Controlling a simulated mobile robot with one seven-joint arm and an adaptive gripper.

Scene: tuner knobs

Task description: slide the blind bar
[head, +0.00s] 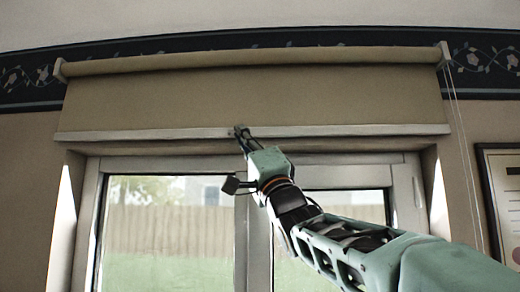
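A beige roller blind (340,95) hangs partway over the top of a window. Its pale bottom bar (150,134) runs across nearly the whole width of the blind. My gripper (237,131) is at the bar, a little left of its middle. The fingertips overlap the bar in the head view. They are small and dark, and I cannot tell whether they are open or shut on it, or just in front of it. The part of the bar behind the fingertips is hidden.
The blind's roller (250,61) is held between two end brackets. A thin cord (461,130) hangs at the right. The window frame (243,235) and glass (165,220) lie below the bar. A framed picture (492,200) hangs on the right wall.

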